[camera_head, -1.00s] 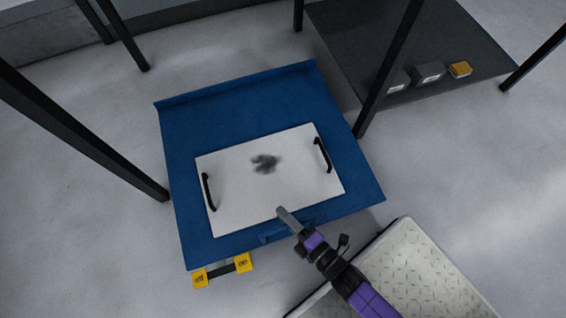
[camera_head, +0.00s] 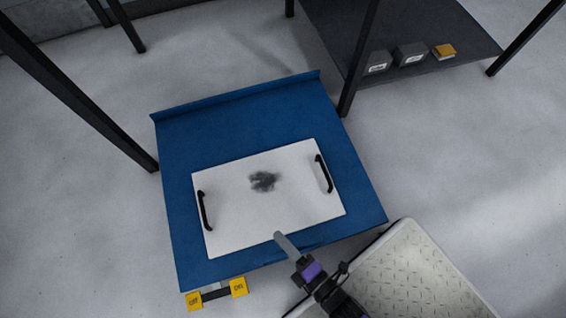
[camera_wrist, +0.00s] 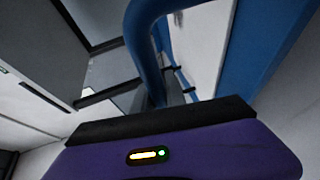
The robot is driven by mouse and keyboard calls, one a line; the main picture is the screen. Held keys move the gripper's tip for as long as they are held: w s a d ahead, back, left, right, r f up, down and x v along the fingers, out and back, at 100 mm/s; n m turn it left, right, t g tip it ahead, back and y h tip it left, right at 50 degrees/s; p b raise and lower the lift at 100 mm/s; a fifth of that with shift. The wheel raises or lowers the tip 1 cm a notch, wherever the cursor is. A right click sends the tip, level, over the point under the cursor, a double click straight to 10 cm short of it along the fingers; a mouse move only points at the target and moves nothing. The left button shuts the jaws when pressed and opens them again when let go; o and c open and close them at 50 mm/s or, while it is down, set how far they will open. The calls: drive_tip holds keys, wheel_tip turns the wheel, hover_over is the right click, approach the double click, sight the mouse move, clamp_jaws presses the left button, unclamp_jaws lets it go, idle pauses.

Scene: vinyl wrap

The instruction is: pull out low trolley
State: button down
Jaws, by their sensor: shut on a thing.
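The low blue trolley (camera_head: 245,125) stands on the grey floor in the head view, with its back edge raised as a lip. A white board (camera_head: 235,215) with two black handles and a dark smudge lies on its deck. Two yellow labelled pedals (camera_head: 194,302) are at its front left. My gripper (camera_head: 287,246) is at the middle of the trolley's front edge. In the wrist view, a curved blue tube handle (camera_wrist: 145,45) rises from between the jaws, which are shut on it. The exact contact is mostly hidden.
Black posts (camera_head: 75,95) stand left of the trolley and another (camera_head: 358,60) stands near its back right corner. A dark low shelf (camera_head: 440,25) at the back right holds two grey boxes (camera_head: 410,54) and a yellow one (camera_head: 443,50).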

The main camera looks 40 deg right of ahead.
drive_tip(key=shift+s, duration=0.15)
drive_tip(key=c, duration=1.4)
unclamp_jaws()
drive_tip(key=shift+o, duration=0.2)
drive_tip(key=s+r+p, duration=0.1)
drive_tip(key=s+p, duration=0.1)
drive_tip(key=s, duration=0.5)
drive_tip(key=shift+s+d+r, duration=0.2)
drive_tip(key=shift+s+d, duration=0.1)
